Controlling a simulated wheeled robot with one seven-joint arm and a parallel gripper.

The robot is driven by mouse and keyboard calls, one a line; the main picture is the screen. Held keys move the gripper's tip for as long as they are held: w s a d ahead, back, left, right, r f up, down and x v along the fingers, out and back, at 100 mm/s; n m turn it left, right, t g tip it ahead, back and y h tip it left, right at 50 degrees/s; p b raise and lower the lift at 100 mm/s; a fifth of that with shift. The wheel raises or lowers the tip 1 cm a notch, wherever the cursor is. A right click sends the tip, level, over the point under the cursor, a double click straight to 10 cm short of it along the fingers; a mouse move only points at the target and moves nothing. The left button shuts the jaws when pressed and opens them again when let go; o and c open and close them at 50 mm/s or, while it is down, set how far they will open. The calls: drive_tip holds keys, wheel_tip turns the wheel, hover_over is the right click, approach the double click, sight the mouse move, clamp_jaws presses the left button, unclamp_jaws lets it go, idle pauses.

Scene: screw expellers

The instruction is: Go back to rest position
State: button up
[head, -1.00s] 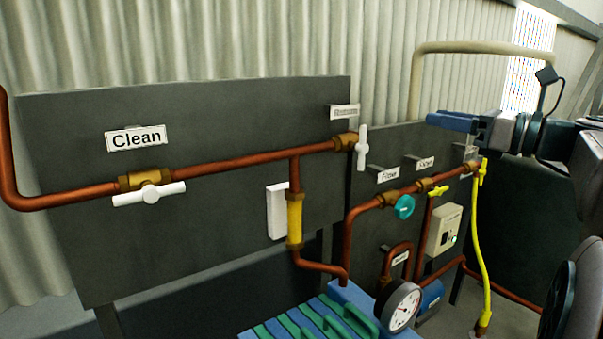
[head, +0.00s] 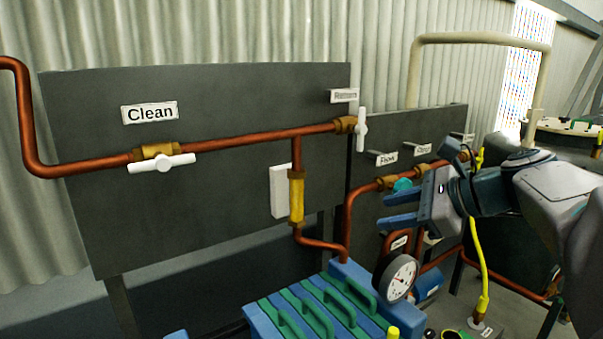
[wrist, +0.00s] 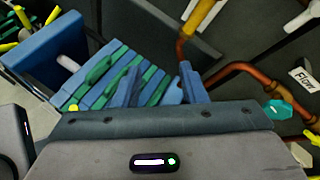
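My gripper (head: 385,210) is at the right of the head view, pointing left, in front of the smaller dark panel. Its two blue fingers are apart with nothing between them. The wrist view also shows my gripper (wrist: 160,69) with its fingers spread and empty. Beyond them, and not touching as far as I can tell, is a blue unit with green handles (wrist: 108,75). My arm reaches in from the right edge of the head view.
Copper pipes run along a dark panel (head: 235,100) with a white-handled valve (head: 162,163) under a "Clean" label. A pressure gauge (head: 398,278) and the blue unit with green handles (head: 262,318) stand below. A teal valve (wrist: 277,110) lies right of the gripper.

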drive_tip(key=s+f+n+g+h+b, duration=0.1)
drive_tip(key=s+f+n+h+b, duration=0.1)
drive_tip(key=s+f+n, duration=0.3)
drive_tip(key=s+a+f+n+g+h+b, duration=0.1)
drive_tip(key=s+f+n+h, duration=0.3)
drive_tip(key=f, duration=1)
drive_tip(key=s+f+n+g+h+b, duration=0.2)
drive_tip(key=s+f+n+h+b, duration=0.1)
drive_tip(key=s+f+n, duration=0.5)
wheel_tip(320, 180, down, 2)
drive_tip(key=n, duration=0.3)
drive_tip(key=shift+a+g+h, duration=0.2)
drive_tip(key=shift+g+h, duration=0.1)
drive_tip(key=shift+h, duration=0.1)
drive_tip(key=shift+s, duration=0.1)
